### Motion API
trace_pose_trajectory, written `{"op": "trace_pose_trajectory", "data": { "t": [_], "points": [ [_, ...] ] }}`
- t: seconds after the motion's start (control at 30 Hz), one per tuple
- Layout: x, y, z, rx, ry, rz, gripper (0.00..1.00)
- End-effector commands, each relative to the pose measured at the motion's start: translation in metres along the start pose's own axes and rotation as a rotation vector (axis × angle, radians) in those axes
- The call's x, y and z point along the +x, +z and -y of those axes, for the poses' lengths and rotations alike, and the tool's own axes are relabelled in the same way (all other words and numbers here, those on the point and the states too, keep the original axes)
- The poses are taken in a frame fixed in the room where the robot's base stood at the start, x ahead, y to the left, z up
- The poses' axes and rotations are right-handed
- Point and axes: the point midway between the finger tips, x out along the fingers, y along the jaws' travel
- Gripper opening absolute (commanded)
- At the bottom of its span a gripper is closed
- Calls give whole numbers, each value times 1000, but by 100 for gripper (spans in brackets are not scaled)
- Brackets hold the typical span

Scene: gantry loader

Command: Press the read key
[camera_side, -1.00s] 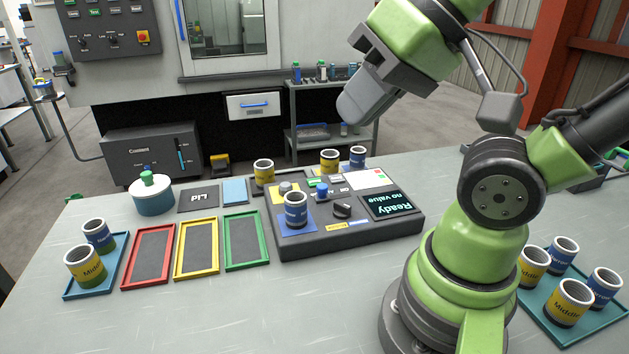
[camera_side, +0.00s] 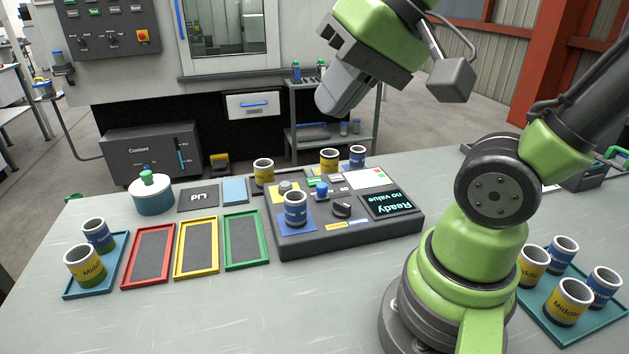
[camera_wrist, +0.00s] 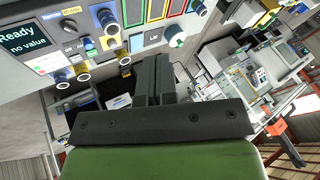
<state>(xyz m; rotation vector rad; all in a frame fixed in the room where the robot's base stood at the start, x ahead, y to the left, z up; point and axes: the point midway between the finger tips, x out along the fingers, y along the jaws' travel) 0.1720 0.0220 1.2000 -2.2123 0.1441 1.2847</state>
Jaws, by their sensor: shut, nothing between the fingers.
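The dark grey reader box (camera_side: 345,236) stands on the table with a lit display (camera_side: 391,205) reading "Ready no value". Its top carries a blue button (camera_side: 321,190), a black knob (camera_side: 342,209) and small green and red marks; I cannot read which one is the read key. In the wrist view the display (camera_wrist: 25,40), black knob (camera_wrist: 68,24) and blue button (camera_wrist: 90,44) show at upper left. My gripper (camera_side: 332,104) is shut and empty, above and behind the box, apart from it. Its closed fingers (camera_wrist: 153,72) also show in the wrist view.
A blue-banded cup (camera_side: 295,211) stands on the box's blue pad; several cups stand along its back. Red (camera_side: 126,272), yellow (camera_side: 180,262) and green (camera_side: 230,254) trays lie left of it. Cups on teal trays stand at both sides. The front table is clear.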

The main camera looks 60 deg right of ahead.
Motion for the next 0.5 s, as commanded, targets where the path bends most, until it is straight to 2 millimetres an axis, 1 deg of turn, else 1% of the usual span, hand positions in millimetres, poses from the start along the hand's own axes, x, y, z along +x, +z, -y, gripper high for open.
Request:
{"op": "trace_pose_trajectory", "data": {
  "t": [0.03,0.13,0.27,0.37,0.47,0.5],
  "points": [
    [7,-11,0,68,8,24,0],
    [20,-34,-1,203,6,62,0],
    [40,-65,-10,382,-5,100,0],
    [57,-89,-22,524,-21,122,0],
    [75,-112,-41,666,-40,136,0],
    [83,-121,-49,724,-50,140,0]
  ]
}}
